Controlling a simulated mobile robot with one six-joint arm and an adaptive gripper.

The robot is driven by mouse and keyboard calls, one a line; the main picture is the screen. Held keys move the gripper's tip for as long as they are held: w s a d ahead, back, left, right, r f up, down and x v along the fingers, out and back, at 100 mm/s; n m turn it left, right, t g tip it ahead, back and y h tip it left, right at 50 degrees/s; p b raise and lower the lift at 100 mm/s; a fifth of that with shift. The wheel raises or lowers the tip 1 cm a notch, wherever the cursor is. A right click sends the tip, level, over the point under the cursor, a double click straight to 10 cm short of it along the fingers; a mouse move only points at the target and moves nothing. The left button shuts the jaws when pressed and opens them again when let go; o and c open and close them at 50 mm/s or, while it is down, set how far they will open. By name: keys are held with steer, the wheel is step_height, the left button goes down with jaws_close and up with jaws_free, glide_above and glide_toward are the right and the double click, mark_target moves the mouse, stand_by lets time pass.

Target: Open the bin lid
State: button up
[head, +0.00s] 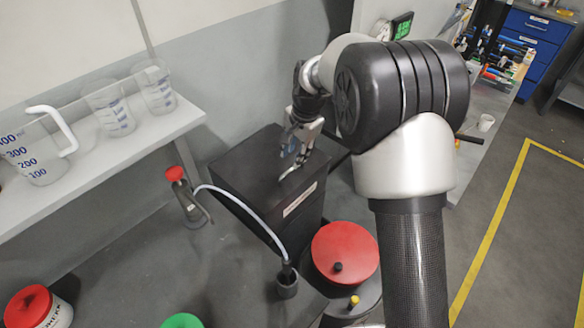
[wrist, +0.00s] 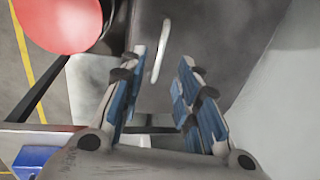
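The bin (head: 290,222) is a dark grey box with a white label on its front, standing near the wall. Its flat dark lid (head: 240,160) lies closed on top. A pale curved handle (head: 292,172) sits on the lid, and it also shows in the wrist view (wrist: 159,52). My gripper (head: 302,146) is over the lid, close to the handle. In the wrist view my gripper (wrist: 162,58) is open, with blue-padded fingers apart and the handle ahead between their tips.
A red round lid (head: 345,250) is just right of the bin. A grey hose (head: 240,203) crosses the bin's left front. A shelf with measuring jugs (head: 110,110) is at left. A cluttered bench (head: 495,75) stands behind my arm at right.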

mark_target(291, 169)
steer(key=f, duration=0.2)
steer(key=f+b, duration=0.1)
steer(key=f, duration=0.1)
steer(key=w+a+f, duration=0.1)
steer(key=f, duration=0.1)
steer(key=shift+f, duration=0.15)
steer(key=shift+d, duration=0.1)
jaws_close()
stand_by(0.5)
